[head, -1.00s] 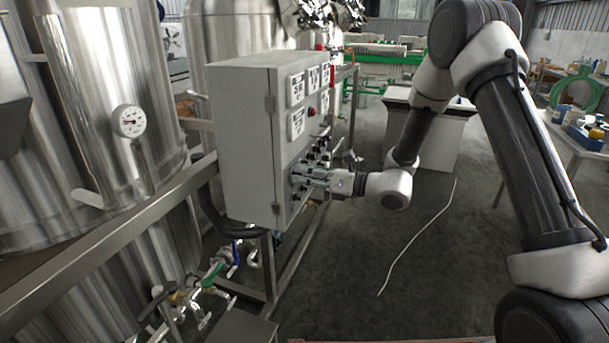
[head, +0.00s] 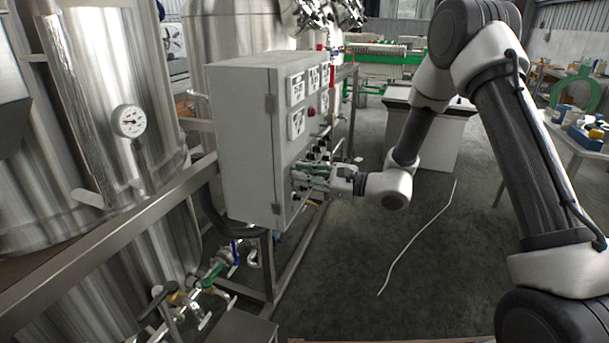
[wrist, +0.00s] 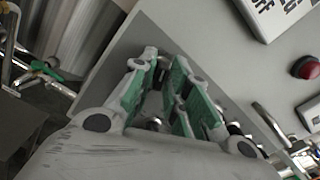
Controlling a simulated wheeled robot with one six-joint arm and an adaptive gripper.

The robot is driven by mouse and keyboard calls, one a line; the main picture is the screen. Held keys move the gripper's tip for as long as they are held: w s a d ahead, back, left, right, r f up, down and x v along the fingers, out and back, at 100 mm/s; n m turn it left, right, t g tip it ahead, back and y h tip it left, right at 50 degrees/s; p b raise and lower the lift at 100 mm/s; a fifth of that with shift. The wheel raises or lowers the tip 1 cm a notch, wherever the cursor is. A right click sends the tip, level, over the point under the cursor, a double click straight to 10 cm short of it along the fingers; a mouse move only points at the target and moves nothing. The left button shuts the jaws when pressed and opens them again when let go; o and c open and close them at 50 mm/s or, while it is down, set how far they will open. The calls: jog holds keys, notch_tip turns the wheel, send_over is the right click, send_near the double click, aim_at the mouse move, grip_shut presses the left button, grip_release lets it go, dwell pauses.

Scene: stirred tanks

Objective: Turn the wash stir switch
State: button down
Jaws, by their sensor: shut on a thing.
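The grey control cabinet (head: 245,135) stands at centre-left in the head view, its switch panel facing right. My gripper (head: 299,175) is at the lower part of that panel, its fingers up against the face. In the wrist view my gripper (wrist: 165,65) has its green-padded fingers shut around a small dark switch (wrist: 163,72), mostly hidden between them. I cannot read a label for it. Several other dark switches (head: 322,150) stand out from the panel just above and beyond my gripper.
A red button (wrist: 306,67) and white label plates sit higher on the panel. Steel tanks (head: 110,110) with a round dial gauge (head: 129,121) stand at left. Pipes and valves (head: 205,275) run low beside the cabinet. The floor (head: 345,270) at front centre is mostly clear.

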jog(key=shift+n, duration=0.6)
jog(key=c, duration=1.6)
grip_release()
jog(key=shift+o, duration=0.2)
jog(key=v, duration=1.2)
